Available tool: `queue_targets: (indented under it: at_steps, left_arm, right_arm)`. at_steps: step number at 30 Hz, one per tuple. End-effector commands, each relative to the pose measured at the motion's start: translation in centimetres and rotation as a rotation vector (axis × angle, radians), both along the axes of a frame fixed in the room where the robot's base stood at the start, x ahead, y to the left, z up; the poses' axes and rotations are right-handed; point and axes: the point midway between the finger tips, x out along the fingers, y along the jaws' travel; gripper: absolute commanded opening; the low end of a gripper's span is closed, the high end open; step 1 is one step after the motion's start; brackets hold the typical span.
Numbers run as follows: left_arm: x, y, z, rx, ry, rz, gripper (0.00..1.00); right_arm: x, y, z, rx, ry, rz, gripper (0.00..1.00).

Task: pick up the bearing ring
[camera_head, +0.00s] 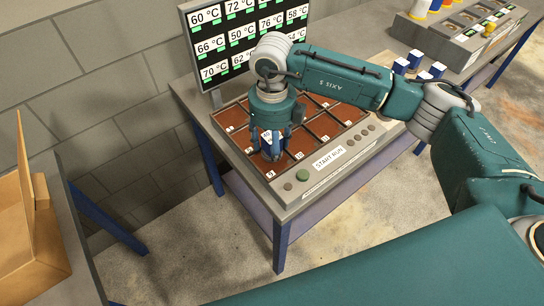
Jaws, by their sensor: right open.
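I cannot make out a bearing ring in this view. My right gripper (272,155) points down over the reddish-brown numbered plates of the test bench (335,157), at its front left part. Its fingers are apart. A small blue and white piece (267,138) shows at the fingers; I cannot tell whether it stands between or behind them. The gripper body and wrist hide the plates behind it. My left gripper is not in view.
A screen (240,34) with temperature readings stands behind the bench. Several blue and white blocks (415,60) stand at its right end. A green button (303,175) is on the front edge. A cardboard box (30,240) is at left. Another bench (455,40) is at far right.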

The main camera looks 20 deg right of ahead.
Motion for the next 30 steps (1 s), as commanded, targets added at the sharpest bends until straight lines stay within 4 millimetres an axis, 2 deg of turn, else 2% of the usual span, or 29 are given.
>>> queue_targets:
  at_steps: [6, 12, 14, 15, 25, 30]
  left_arm:
    - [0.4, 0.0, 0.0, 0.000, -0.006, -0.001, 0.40]
    - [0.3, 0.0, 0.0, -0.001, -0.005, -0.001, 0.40]
    - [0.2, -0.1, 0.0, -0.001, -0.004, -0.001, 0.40]
    - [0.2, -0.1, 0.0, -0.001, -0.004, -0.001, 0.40]
    - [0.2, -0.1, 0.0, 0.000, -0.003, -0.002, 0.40]
    - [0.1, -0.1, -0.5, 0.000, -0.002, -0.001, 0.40]
  right_arm:
    - [0.1, 0.1, 0.1, 0.002, -0.005, 0.000, 0.55]
    - [0.1, 0.1, 0.1, 0.003, -0.004, 0.000, 0.15]
    - [0.2, 0.1, 0.1, 0.003, -0.004, 0.000, 0.03]
    - [0.2, 0.1, 0.1, 0.004, -0.004, 0.000, 0.00]
    - [0.3, 0.1, 0.4, 0.004, -0.008, 0.000, 0.00]
    - [0.4, 0.2, 1.5, 0.006, -0.012, 0.000, 0.00]
